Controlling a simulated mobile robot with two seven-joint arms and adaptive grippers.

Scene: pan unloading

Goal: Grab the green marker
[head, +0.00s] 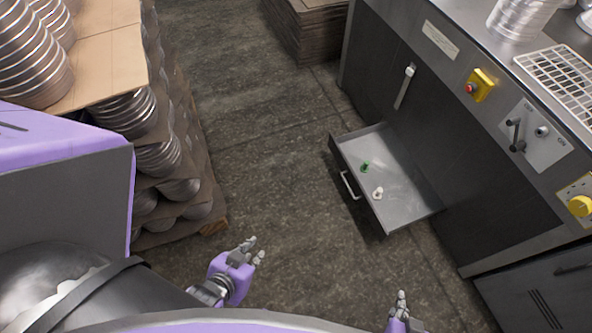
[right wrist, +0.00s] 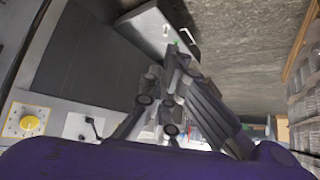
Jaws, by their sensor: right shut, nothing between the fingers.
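The green marker (head: 365,167) is a small green piece inside an open grey drawer (head: 412,212), towards its back left in the head view. A small white piece (head: 378,192) lies near it in the same drawer. My left gripper (head: 255,249) is left of the drawer and below it in the picture, its fingertips apart and empty. My right gripper (head: 402,295) is at the bottom of the head view, apart from the drawer, its fingers together with nothing between them. Its fingers (right wrist: 178,75) fill the middle of the right wrist view and partly hide the drawer area.
A steel machine (head: 440,130) with a yellow-based red button (head: 481,85) and levers stands at the right. A pallet stack of metal pans (head: 135,112) stands at the left. Open floor (head: 270,160) lies between them. A cardboard stack (head: 305,32) is at the back.

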